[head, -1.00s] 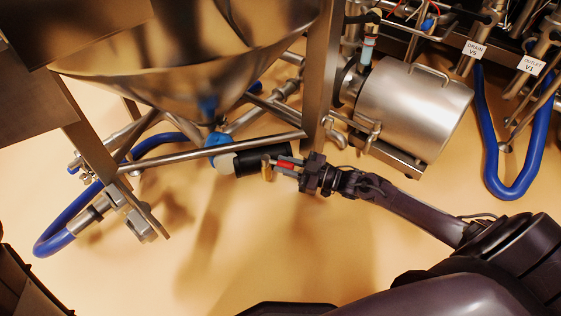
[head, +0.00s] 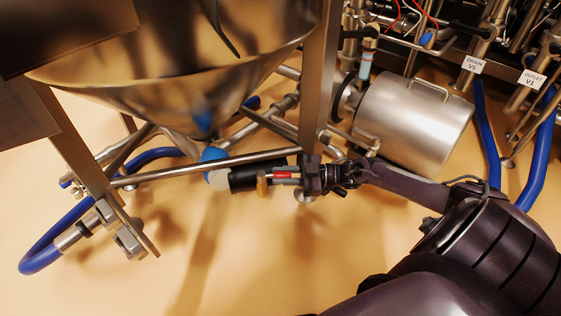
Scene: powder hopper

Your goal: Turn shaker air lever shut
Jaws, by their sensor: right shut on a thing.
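The red shaker air lever (head: 283,175) sits beside a small brass fitting (head: 262,185), at the right end of a black cylinder (head: 250,176) under the hopper (head: 190,80). My right gripper (head: 280,174) reaches in from the right. Its grey fingers are shut on the red lever, one along each side of it. The lever lies about level in the picture, in line with the gripper. The fingers hide part of the lever and its joint to the fitting. My left gripper is not in view.
A frame bar (head: 205,168) runs just above the black cylinder, and an upright post (head: 318,80) stands above my right gripper. Blue hoses lie at left (head: 45,250) and right (head: 487,135). The floor below is clear.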

